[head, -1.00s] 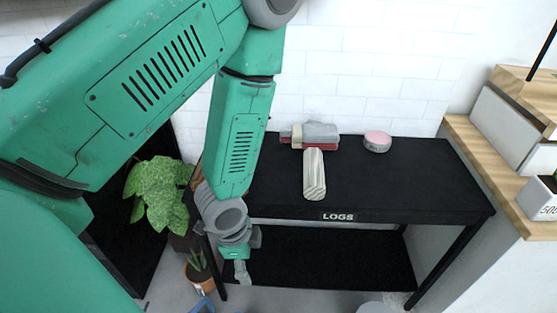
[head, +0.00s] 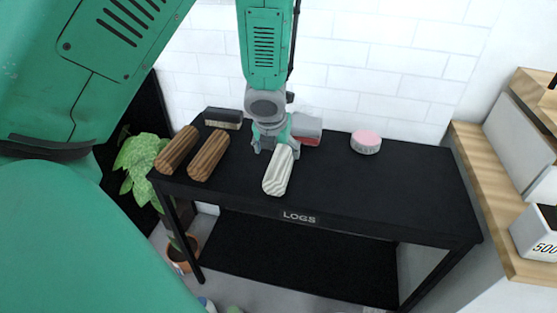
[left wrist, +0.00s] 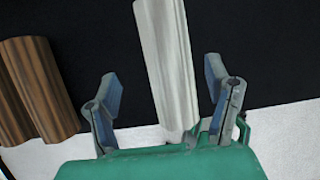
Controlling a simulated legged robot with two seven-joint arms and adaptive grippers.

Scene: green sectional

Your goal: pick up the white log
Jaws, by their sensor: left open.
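The white log (head: 278,172) lies on the black table (head: 370,200) marked LOGS, pointing toward the front edge. My left gripper (head: 271,140) is over the log's far end in the head view. In the left wrist view the open fingers of the left gripper (left wrist: 160,95) stand on either side of the white log (left wrist: 168,60), with gaps to both sides. My right gripper is not in view.
Two brown logs (head: 209,156) (head: 177,150) lie left of the white log. A dark brush-like block (head: 223,118), a grey and red item (head: 306,129) and a pink round item (head: 366,142) are at the back. The table's right side is clear.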

